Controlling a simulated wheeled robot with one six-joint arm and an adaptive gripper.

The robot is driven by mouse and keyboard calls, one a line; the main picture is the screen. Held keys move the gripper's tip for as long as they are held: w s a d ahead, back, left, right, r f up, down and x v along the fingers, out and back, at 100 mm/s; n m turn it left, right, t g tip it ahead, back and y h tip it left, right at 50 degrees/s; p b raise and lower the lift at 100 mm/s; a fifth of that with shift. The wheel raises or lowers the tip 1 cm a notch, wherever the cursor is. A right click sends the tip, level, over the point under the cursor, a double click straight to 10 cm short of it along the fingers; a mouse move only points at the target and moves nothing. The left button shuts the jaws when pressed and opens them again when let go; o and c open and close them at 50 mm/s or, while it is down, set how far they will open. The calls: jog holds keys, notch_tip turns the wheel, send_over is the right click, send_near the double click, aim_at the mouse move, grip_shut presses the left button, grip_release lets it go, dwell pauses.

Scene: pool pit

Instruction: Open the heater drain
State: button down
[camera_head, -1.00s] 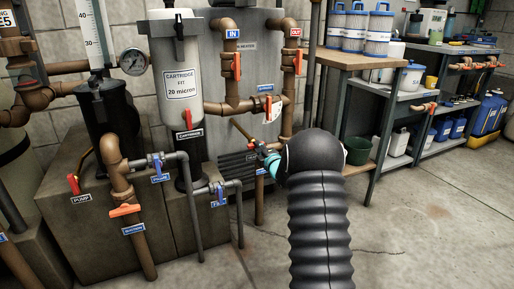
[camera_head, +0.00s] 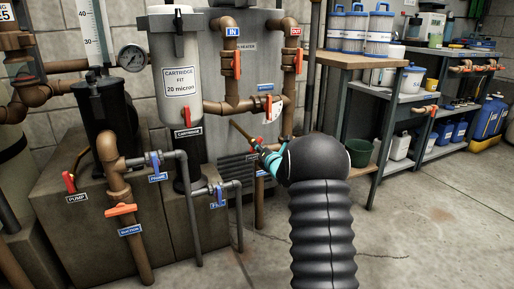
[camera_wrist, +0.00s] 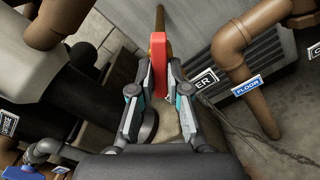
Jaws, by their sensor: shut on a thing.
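The heater drain valve's red handle (camera_wrist: 158,62) stands upright between my fingers in the wrist view, with a brass-brown pipe (camera_wrist: 160,20) behind it. My gripper (camera_wrist: 158,82) is shut on this handle, one finger on each side. In the head view my gripper (camera_head: 262,153) is at the lower end of the slanting brass pipe (camera_head: 241,131), in front of the grey heater (camera_head: 226,150). My black arm hides part of this spot. The valve body is mostly hidden by my fingers, so its exact angle is hard to tell.
Brown pipes with orange handles (camera_head: 236,64) rise above the gripper. A white cartridge filter (camera_head: 177,70) and grey pipes (camera_head: 198,215) with blue handles stand to the left. A wooden bench (camera_head: 352,61) and shelves are at right. The concrete floor (camera_head: 410,225) is open there.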

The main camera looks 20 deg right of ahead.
jog(key=n, duration=0.8)
jog(key=shift+n, duration=0.4)
jog(key=c, duration=1)
grip_release()
jog(key=shift+c, duration=0.2)
jog(key=s, duration=0.7)
jog(key=shift+d, duration=0.1)
